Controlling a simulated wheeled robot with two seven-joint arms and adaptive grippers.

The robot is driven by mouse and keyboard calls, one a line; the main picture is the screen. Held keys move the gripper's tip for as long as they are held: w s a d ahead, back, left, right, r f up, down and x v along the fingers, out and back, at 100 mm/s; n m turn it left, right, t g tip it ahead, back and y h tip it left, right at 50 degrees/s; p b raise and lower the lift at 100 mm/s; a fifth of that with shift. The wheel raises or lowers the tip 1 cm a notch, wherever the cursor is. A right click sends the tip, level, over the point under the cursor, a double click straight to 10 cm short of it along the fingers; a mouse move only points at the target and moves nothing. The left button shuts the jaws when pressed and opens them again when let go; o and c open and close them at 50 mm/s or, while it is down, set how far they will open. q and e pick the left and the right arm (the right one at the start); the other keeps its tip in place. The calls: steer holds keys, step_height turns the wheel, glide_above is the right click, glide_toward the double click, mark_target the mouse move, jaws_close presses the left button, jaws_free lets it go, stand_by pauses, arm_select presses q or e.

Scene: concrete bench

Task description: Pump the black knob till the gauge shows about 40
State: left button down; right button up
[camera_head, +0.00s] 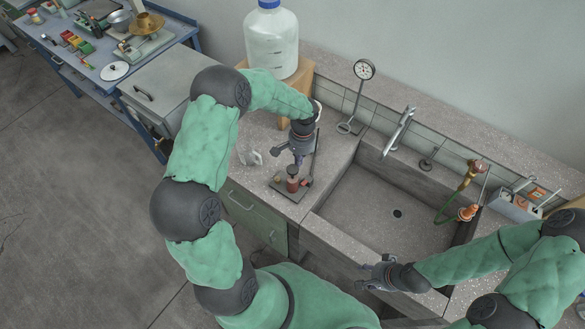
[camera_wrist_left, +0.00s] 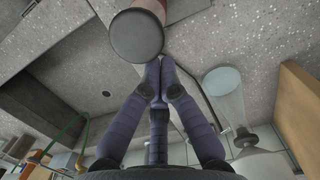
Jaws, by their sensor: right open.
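A small red pump (camera_head: 292,185) with a dark knob (camera_head: 293,171) on top stands on a dark base plate (camera_head: 305,190) at the bench's front edge, left of the sink. The black round knob (camera_wrist_left: 137,36) shows large at the top of the left wrist view. My left gripper (camera_head: 298,160) points down just above the knob. Its fingertips (camera_wrist_left: 160,62) are together, with nothing seen between them; I cannot tell whether they touch the knob. A round dial gauge (camera_head: 364,69) stands on a rod at the back; its reading is too small to tell. My right gripper (camera_head: 372,276) is open and empty over the sink's front edge.
The sink (camera_head: 385,205) lies right of the pump. A large bottle (camera_head: 271,42) stands on a wooden block behind my left arm. A tap (camera_head: 398,130) and an orange-headed hose (camera_head: 467,212) are at the sink.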

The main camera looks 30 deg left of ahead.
arm_select(q)
step_height(320, 180, up, 12)
steer(key=w, duration=0.1)
steer(key=shift+w, duration=0.15)
stand_by(0.3)
stand_by(1.2)
